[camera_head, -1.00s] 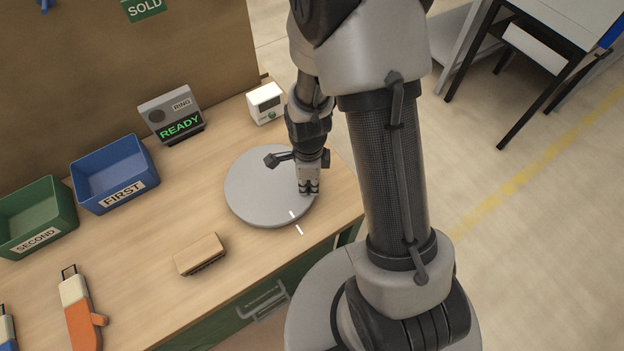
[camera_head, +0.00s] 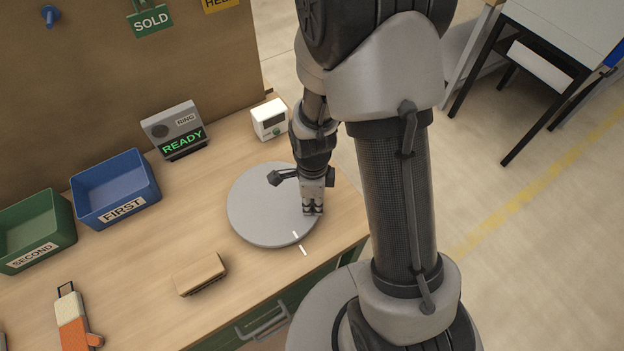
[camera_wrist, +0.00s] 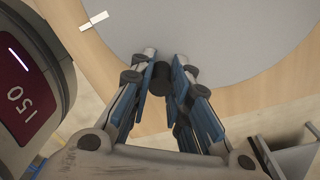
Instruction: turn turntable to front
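The turntable (camera_head: 262,207) is a round grey disc on the wooden table. A white mark on the disc (camera_head: 295,234) lies nearly in line with a white mark on the table (camera_head: 303,250); both marks also show in the wrist view, close together. My gripper (camera_head: 313,209) points down at the disc's right rim. In the wrist view, its blue-padded fingers (camera_wrist: 163,80) stand on both sides of a dark round knob (camera_wrist: 160,78) near the rim and appear to touch it. The knob's base is partly hidden by the fingers.
A READY display (camera_head: 176,131) and a white box (camera_head: 269,119) stand behind the turntable. Blue FIRST (camera_head: 148,190) and green SECOND (camera_head: 60,222) bins stand left. A tan block (camera_head: 200,273) and an orange-white tool (camera_head: 72,318) lie in front. Table is clear between block and disc.

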